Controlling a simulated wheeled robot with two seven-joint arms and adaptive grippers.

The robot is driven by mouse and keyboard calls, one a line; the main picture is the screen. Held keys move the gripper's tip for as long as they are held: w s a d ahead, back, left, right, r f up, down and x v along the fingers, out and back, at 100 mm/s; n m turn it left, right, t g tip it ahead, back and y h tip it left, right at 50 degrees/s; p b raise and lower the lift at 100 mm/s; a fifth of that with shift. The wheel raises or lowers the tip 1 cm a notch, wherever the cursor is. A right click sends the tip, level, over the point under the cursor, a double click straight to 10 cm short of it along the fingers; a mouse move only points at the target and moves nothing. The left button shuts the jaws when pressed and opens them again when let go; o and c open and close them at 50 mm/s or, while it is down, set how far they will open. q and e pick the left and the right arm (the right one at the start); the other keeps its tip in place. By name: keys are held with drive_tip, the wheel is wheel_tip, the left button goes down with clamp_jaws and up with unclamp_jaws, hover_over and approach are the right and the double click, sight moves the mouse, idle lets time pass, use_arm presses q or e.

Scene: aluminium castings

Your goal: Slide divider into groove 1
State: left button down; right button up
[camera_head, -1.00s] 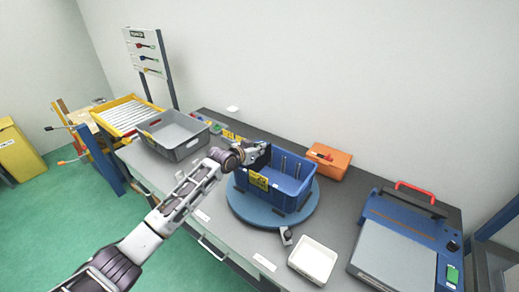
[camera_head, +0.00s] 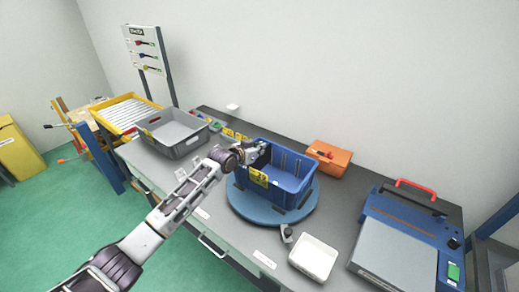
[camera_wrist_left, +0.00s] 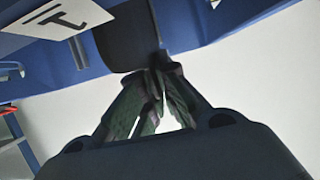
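A blue crate (camera_head: 290,186) with ribbed inner walls stands on a round blue turntable (camera_head: 245,207). A yellow label (camera_head: 258,178) is on its near side. My left gripper (camera_head: 262,148) is over the crate's left end. In the left wrist view its fingers (camera_wrist_left: 157,68) come together at the edge of a dark plate, the divider (camera_wrist_left: 127,38), and look shut on it. The plate lies against the blue crate wall (camera_wrist_left: 200,35); how deep it sits in a groove is hidden. A white label (camera_wrist_left: 58,22) shows beside it. My right gripper is out of view.
A grey bin (camera_head: 172,142) stands left of the crate. An orange box (camera_head: 329,158) is behind it to the right, a white tray (camera_head: 314,258) in front. A blue device with a red handle (camera_head: 416,187) fills the right end of the table.

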use_arm(q)
drive_tip(key=shift+f+b, duration=0.55)
drive_tip(key=shift+f, duration=0.5)
drive_tip(key=c, duration=1.6)
unclamp_jaws()
drive_tip(key=shift+s+f, duration=0.1)
drive_tip(key=shift+o, duration=0.2)
drive_tip(key=shift+s+a, duration=0.15)
drive_tip(key=shift+s, duration=0.05)
drive_tip(key=v, duration=1.1)
drive_tip(key=shift+s+r, duration=0.15)
drive_tip(key=shift+r, duration=0.15)
drive_tip(key=shift+a, duration=0.15)
drive_tip(key=shift+a, duration=0.1)
